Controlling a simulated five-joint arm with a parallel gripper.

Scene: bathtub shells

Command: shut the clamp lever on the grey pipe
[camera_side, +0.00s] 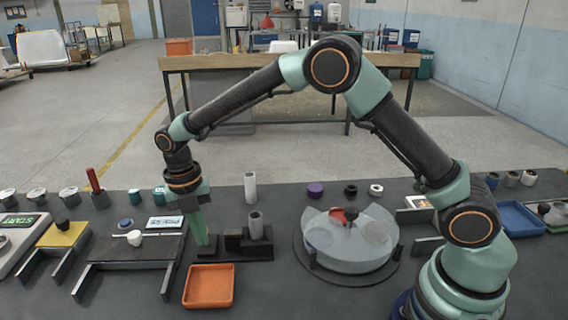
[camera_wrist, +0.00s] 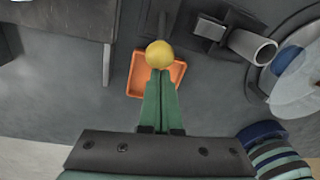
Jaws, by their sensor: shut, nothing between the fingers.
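The grey pipe (camera_side: 255,226) stands upright in a dark clamp block (camera_side: 246,246), right of my gripper in the side view. The pipe (camera_wrist: 253,47) and clamp (camera_wrist: 212,30) also show at the upper right of the wrist view.
An orange tray (camera_side: 209,303) lies in front of the clamp. A loose grey tube (camera_side: 250,188) stands behind it. A round turntable with a clear cover (camera_side: 346,262) is to the right. A dark raised platform (camera_side: 130,250) is to the left.

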